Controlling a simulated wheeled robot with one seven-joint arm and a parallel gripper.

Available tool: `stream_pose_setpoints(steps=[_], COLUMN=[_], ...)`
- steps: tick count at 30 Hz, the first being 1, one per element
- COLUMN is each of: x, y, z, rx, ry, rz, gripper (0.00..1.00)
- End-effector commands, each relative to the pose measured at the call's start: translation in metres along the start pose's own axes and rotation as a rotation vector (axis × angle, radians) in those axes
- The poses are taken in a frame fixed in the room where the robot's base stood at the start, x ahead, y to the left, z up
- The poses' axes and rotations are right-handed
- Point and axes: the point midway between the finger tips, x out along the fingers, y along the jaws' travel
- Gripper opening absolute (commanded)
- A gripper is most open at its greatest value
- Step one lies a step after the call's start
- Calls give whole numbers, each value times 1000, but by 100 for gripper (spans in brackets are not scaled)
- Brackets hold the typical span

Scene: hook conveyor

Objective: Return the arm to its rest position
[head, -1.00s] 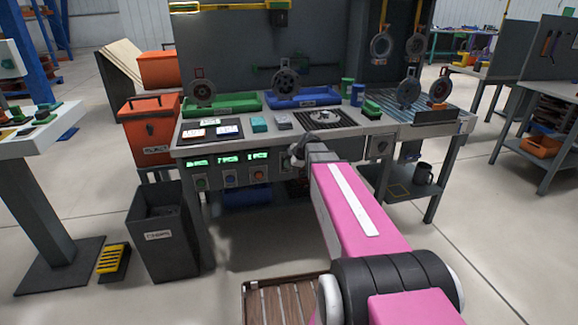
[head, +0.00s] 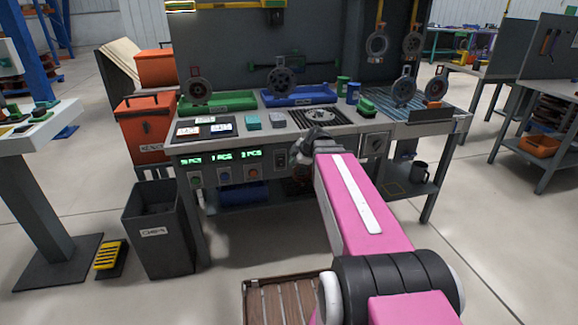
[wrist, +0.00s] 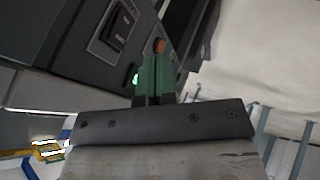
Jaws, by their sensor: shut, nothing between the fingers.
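My arm, with its pink link (head: 362,205), reaches forward from the lower right towards the front edge of the workbench. My gripper (head: 303,148) is at the arm's far end, in front of the bench's front panel, small and partly hidden by the wrist. In the wrist view the green fingers of my gripper (wrist: 154,72) lie together above a dark bar, with nothing seen between them. A dark panel with a black switch (wrist: 116,24) lies beyond the fingers.
The workbench (head: 240,142) carries a green tray (head: 225,102), a blue tray (head: 310,97) and small blocks. Wheel-like parts (head: 281,80) hang above it. A dark bin (head: 160,240) stands at the left, and a slatted wooden pallet (head: 285,302) lies near my base.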

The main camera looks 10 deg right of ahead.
Motion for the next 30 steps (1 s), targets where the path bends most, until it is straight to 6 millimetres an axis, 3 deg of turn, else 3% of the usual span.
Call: stream_pose_setpoints(steps=[6,19,23,30], x=[-21,-17,-7,16], y=[-4,-10,-31,-88], z=[1,1,4,14], rx=[0,45,182,579], ry=[0,-10,-46,-195], rz=[0,-17,-62,-159], gripper=[0,0,0,0])
